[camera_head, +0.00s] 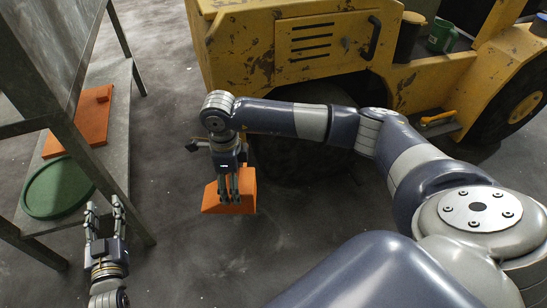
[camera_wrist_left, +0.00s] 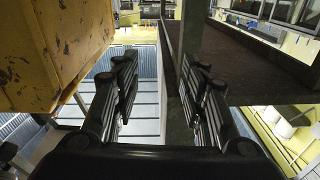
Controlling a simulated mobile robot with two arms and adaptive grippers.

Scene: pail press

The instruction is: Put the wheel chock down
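The orange wheel chock (camera_head: 243,203) is low beside the dark tyre (camera_head: 290,155) of the yellow vehicle, in the head view. My right gripper (camera_head: 230,199) reaches down to it from above, with its fingers closed on its upper part. I cannot tell whether the chock's underside touches the floor. My left gripper (camera_head: 103,206) is open and empty beside the metal bench, at the lower left. Its spread fingers (camera_wrist_left: 160,90) also show in the left wrist view, with nothing between them.
The metal bench (camera_head: 118,125) at left holds an orange board-like piece (camera_head: 85,132) and a green round lid-like disc (camera_head: 57,190). The yellow vehicle (camera_head: 255,60) fills the back, with a green can (camera_head: 441,36) on it. The floor (camera_head: 185,245) between bench and chock is clear.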

